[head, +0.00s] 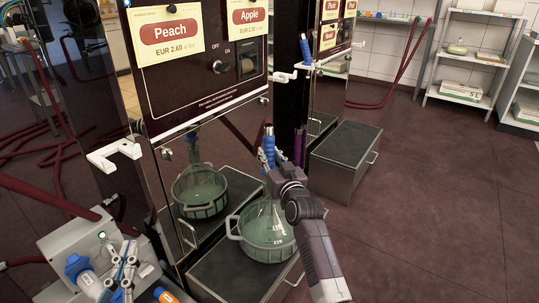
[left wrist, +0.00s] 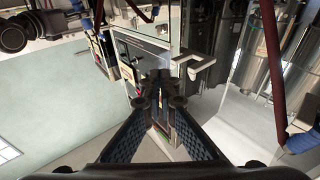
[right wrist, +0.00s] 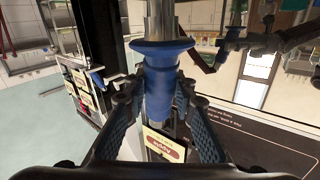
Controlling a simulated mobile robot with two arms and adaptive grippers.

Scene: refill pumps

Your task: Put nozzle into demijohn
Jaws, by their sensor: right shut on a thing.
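The demijohn (head: 262,236) is green glass in a basket with handles, upright on a dark-topped metal step before the pump. My right gripper (head: 276,176) is above its neck, shut on a blue nozzle (head: 268,146). In the right wrist view the fingers (right wrist: 156,95) clasp the nozzle's blue body (right wrist: 160,80), with a metal tube at the top. The neck is partly behind the gripper; I cannot tell whether the spout is inside it. My left gripper (left wrist: 159,95) shows in the left wrist view, its fingertips together and nothing between them.
The pump (head: 205,95) carries Peach and Apple labels; its shiny panel mirrors the demijohn. White holders (head: 115,154) jut from it. A second pump (head: 330,75) and step (head: 345,145) stand right. A grey box (head: 95,250) is lower left. The floor at right is clear.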

